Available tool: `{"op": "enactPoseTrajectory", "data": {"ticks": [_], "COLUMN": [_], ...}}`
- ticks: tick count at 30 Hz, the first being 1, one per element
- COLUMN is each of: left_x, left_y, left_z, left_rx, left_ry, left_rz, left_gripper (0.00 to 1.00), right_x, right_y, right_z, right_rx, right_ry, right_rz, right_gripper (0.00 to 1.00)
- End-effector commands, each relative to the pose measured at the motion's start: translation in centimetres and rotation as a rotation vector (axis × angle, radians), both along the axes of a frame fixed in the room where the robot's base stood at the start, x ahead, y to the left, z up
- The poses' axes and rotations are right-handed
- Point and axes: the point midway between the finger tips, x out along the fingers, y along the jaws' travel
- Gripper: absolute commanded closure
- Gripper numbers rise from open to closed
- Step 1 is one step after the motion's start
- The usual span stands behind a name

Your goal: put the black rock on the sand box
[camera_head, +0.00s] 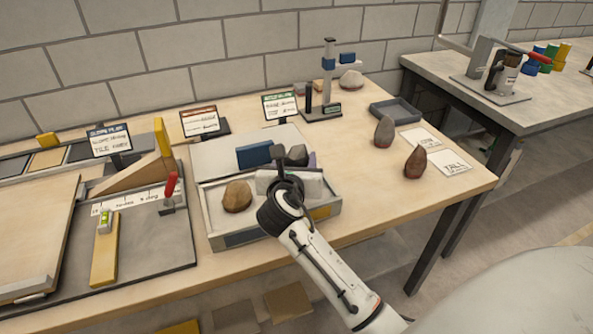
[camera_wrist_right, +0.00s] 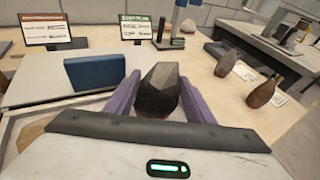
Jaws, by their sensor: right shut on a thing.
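The black rock (camera_head: 297,154) is a dark faceted stone. In the right wrist view the rock (camera_wrist_right: 159,92) sits between the two purple fingers of my right gripper (camera_wrist_right: 160,100), which is shut on it. In the head view the right gripper (camera_head: 298,163) is over the shallow tray (camera_head: 225,239), partly hidden by its own wrist. I cannot tell whether the rock is clear of the tray. A flat sand-coloured bed (camera_head: 28,225) lies at the left; it may be the sand box. My left gripper is not in view.
A brown rock (camera_head: 237,196) lies in the tray, and a blue block (camera_head: 254,155) stands behind it. A wooden wedge (camera_head: 135,176) and sign stands rise left and behind. Two upright rocks (camera_head: 384,131) (camera_head: 415,163) stand at right beside cards.

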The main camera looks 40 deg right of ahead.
Motion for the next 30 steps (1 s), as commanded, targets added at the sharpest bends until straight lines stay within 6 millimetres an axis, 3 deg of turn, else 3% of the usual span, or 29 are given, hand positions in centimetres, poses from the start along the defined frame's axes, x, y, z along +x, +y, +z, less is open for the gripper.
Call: {"op": "enactPoseTrajectory", "data": {"ticks": [6,16,17,20,30], "left_x": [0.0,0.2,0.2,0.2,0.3], "left_y": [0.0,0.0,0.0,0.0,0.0], "left_z": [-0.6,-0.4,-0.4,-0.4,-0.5], "left_rx": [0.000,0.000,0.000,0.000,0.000], "left_ry": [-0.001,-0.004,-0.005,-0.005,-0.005], "left_rz": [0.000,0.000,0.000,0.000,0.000], "left_gripper": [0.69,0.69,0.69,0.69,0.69], "right_x": [0.0,0.0,0.0,0.0,0.0], "right_y": [0.0,0.0,0.0,0.0,0.1], "right_z": [-2.7,-2.8,-3.1,-3.1,-2.8], "right_rx": [-0.002,-0.002,0.001,0.001,0.002], "right_ry": [-0.002,-0.004,0.002,0.001,0.000], "right_rz": [0.001,0.001,0.000,0.000,0.001], "right_gripper": [1.00,1.00,0.50,0.33,0.32]}}
